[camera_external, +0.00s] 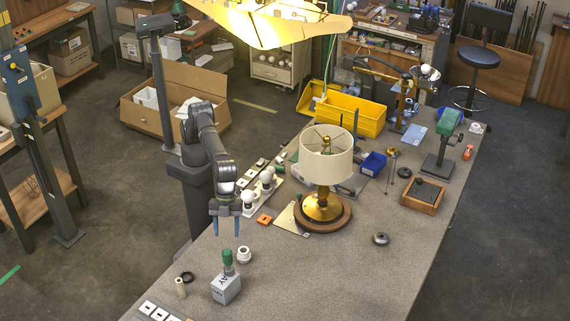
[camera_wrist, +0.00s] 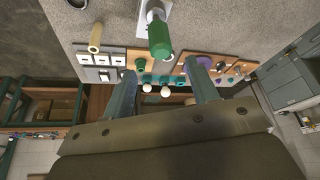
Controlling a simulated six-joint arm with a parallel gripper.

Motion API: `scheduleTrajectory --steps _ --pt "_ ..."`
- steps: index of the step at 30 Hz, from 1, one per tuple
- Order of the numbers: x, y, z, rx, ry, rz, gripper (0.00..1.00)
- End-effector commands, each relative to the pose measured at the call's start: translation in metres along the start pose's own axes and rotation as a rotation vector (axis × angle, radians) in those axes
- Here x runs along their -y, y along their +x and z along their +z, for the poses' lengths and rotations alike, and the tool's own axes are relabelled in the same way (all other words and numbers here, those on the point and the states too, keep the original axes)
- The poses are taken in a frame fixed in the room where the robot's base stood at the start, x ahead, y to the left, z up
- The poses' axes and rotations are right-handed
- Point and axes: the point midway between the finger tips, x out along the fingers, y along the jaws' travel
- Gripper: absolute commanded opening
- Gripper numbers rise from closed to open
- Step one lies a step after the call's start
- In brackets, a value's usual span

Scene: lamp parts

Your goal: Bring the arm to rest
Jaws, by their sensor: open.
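My gripper (camera_external: 227,225) hangs over the left edge of the workbench with its blue fingers pointing down, open and empty. In the wrist view its two teal fingers (camera_wrist: 165,95) are spread apart with nothing between them. An assembled lamp stands upright on the bench, right of my gripper. It has a cream shade (camera_external: 326,160), a brass body (camera_external: 322,205) and a round wooden base (camera_external: 336,219). My gripper is apart from the lamp.
A grey block with a green-handled tool (camera_external: 227,285) stands in front of my gripper; the green handle (camera_wrist: 159,38) shows in the wrist view. A white socket (camera_external: 244,254) and white bulbs (camera_external: 248,198) are nearby. A yellow bin (camera_external: 350,113) is farther back. The front right bench is clear.

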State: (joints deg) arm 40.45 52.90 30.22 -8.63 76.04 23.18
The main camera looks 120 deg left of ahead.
Motion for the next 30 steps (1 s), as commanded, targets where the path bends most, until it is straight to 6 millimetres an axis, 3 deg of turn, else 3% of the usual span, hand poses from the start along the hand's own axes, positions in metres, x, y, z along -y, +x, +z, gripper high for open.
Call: scheduleTrajectory --steps 9,14,30 --pt "0.0 0.0 0.0 0.0 0.0 0.0 0.54" --pt "0.0 0.011 0.0 0.001 0.0 0.0 0.54" --pt "-0.001 0.114 0.001 0.003 0.0 0.001 0.54"
